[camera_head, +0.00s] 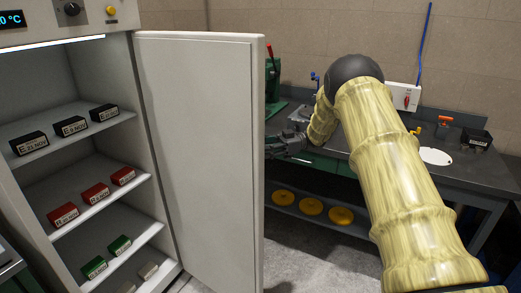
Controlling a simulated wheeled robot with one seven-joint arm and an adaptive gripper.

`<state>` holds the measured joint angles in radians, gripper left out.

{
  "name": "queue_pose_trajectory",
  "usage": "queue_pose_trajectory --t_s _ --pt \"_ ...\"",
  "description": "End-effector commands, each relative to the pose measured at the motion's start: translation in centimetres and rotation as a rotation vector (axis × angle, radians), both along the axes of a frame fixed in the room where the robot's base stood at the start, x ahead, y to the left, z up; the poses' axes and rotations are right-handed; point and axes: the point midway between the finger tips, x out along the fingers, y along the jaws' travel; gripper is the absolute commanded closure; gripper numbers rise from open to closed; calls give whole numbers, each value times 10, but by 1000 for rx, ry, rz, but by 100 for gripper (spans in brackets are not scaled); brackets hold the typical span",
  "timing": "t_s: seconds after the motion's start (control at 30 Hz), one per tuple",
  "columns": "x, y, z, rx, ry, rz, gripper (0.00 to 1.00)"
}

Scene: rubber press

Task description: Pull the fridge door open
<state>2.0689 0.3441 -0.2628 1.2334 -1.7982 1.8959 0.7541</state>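The fridge (73,37) stands at the left with its inside exposed. Its white door (200,150) is swung wide open, with the inner face toward me. The handle does not show; the door's outer face is hidden. My gripper (277,146) is dark grey and sits just right of the door's free edge, pointing left. Its fingertips are small and partly hidden by the door edge, so I cannot tell whether they are open, shut or touching the door.
Fridge shelves hold black boxes (70,127), red boxes (95,192) and green boxes (120,245). A dark workbench (350,150) stands behind my arm, with yellow discs (311,206) on its lower shelf. Bare grey floor (310,255) shows right of the door.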

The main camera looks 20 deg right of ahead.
Motion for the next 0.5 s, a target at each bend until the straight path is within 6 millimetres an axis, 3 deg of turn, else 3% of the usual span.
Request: queue_pose_trajectory --t_s 0.27,0.5 --pt "1 -1 0 0 0 2 61" --pt "0 -31 0 -1 -2 1 61"
